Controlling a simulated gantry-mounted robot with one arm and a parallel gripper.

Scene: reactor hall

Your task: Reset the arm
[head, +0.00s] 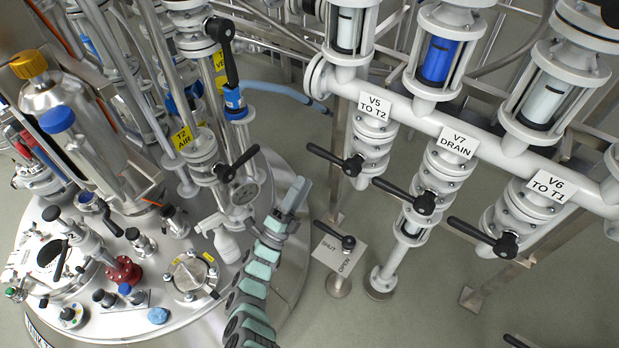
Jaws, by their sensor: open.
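My arm, a chain of teal and grey segments, rises from the bottom middle of the head view over the right rim of the steel vessel lid. My gripper (296,192) is at its upper end, pointing up in the picture, open and with nothing seen between its jaws. It appears left of the V5 valve handle (335,158) and above the SHUT/OPEN plate (339,252) in the picture. The gap to nearby parts is hard to judge from this single view.
Black handles of V7 (405,195) and V6 (485,236) jut out at right.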

